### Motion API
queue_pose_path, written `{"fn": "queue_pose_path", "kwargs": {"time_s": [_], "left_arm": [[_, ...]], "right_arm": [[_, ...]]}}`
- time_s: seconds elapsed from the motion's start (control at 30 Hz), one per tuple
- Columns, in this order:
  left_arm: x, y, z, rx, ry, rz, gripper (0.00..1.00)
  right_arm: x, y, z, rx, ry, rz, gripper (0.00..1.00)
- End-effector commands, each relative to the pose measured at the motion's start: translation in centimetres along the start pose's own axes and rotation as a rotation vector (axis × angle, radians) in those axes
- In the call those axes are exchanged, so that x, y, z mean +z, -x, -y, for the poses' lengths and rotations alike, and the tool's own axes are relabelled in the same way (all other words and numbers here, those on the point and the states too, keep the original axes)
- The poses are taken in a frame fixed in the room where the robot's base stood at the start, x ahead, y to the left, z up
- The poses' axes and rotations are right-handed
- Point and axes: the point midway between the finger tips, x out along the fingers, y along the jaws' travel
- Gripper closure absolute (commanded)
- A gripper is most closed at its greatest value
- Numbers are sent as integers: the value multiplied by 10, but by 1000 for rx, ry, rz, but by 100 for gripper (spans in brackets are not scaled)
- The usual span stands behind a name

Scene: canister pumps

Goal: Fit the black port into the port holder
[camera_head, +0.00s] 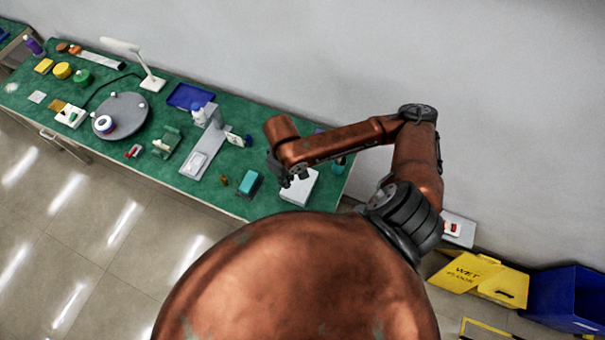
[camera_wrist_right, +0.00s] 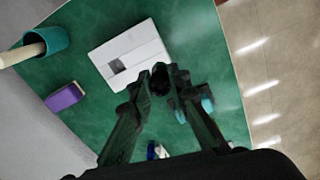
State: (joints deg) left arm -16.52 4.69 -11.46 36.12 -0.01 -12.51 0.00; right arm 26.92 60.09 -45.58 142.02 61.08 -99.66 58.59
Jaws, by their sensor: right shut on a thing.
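The port holder appears to be the white block (camera_wrist_right: 132,52) with a square dark opening in its top, lying on the green table in the right wrist view. It also shows in the head view (camera_head: 301,188), partly behind my right gripper (camera_head: 289,181). In the right wrist view my right gripper (camera_wrist_right: 161,88) is shut on a small black piece, which looks like the black port (camera_wrist_right: 160,76). The port is over or beside the holder's near edge in the picture, apart from the opening. Its height above the table is hard to tell. My left gripper is not in view.
A teal cup with a pale stick (camera_wrist_right: 43,42) and a purple block (camera_wrist_right: 65,97) stand near the holder. A teal-topped box (camera_head: 249,184) lies left of it. A grey stand (camera_head: 205,150) and a round grey turntable (camera_head: 120,116) are further left.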

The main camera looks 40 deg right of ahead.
Motion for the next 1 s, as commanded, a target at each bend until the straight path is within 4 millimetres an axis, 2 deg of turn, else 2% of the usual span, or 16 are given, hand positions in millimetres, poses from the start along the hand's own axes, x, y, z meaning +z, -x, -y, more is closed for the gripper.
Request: {"fn": "queue_pose_path", "kwargs": {"time_s": [0.03, 0.17, 0.3, 0.4, 0.5, 0.67, 0.73, 0.9, 1.0], "left_arm": [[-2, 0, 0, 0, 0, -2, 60], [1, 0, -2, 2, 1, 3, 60], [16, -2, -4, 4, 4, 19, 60], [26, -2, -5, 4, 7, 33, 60], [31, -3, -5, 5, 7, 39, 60], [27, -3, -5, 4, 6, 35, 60], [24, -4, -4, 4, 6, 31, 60], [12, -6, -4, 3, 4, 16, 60], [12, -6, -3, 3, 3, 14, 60]], "right_arm": [[0, -5, -15, 4, -6, 2, 100], [0, -18, -46, 4, -6, 1, 100], [0, -45, -64, 1, -3, 2, 100], [-1, -57, -75, 1, -1, 0, 100], [-2, -64, -81, 0, 0, -2, 100], [-1, -71, -86, 0, 0, 0, 100], [-1, -78, -92, 1, -1, 0, 100], [0, -104, -90, -1, 0, 2, 100], [1, -110, -90, -2, 0, 5, 100]]}}
